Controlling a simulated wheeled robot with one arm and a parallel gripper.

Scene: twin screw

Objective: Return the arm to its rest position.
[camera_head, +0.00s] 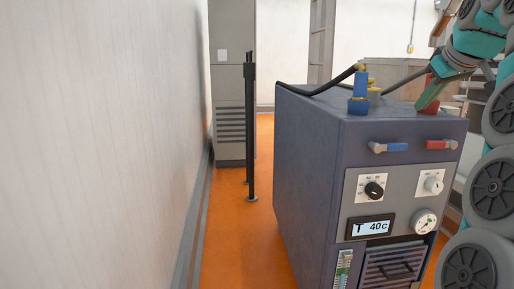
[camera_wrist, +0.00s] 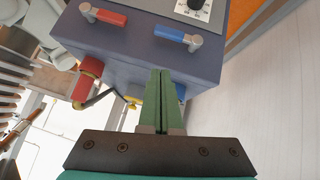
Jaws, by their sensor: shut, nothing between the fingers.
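My gripper (camera_head: 431,93) is at the end of my teal arm, at the upper right of the head view, over the top of a dark blue-grey machine cabinet (camera_head: 315,150). In the wrist view my gripper (camera_wrist: 161,78) shows as two green fingers pressed together with nothing between them. The fingers point at the cabinet (camera_wrist: 130,55), which looks upside down there. In the wrist view a blue fitting (camera_wrist: 178,102) is partly hidden behind the fingers. I cannot tell whether the fingers touch the cabinet.
A blue-and-yellow fitting (camera_head: 359,88) with a black hose (camera_head: 325,88) stands on the cabinet top. A red fitting (camera_head: 427,107) is close to my gripper. Blue (camera_head: 396,147) and red (camera_head: 436,145) handles stick out in front. Orange floor (camera_head: 230,235) is clear at left.

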